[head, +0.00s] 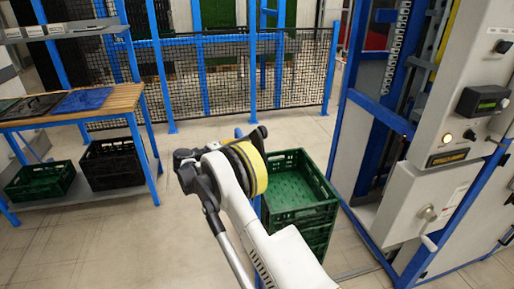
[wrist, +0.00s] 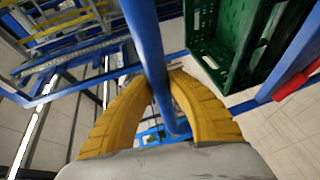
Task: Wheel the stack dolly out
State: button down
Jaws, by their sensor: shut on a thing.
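The stack dolly shows mainly as its blue upright handle (wrist: 148,45), which runs between my fingers in the wrist view. My gripper (wrist: 162,84) has its two yellow fingers closed around this blue bar. A stack of green crates (head: 318,216) stands just right of my gripper in the head view, its top crate open and seemingly empty. A green crate wall also shows in the wrist view (wrist: 222,40), beside the bar. In the head view my arm hides most of the handle, and the dolly's base and wheels are out of sight.
A blue-framed machine cabinet (head: 432,200) stands close on the right of the crates. A workbench (head: 75,108) with a dark crate (head: 112,163) and a green crate (head: 40,181) below is at the left. A blue mesh fence (head: 240,72) closes the back. Floor between bench and crates is clear.

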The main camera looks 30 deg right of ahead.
jog(key=shift+w+a, duration=0.2)
jog(key=shift+a, duration=0.6)
jog(key=c, duration=1.2)
grip_release()
jog(key=v, duration=1.2)
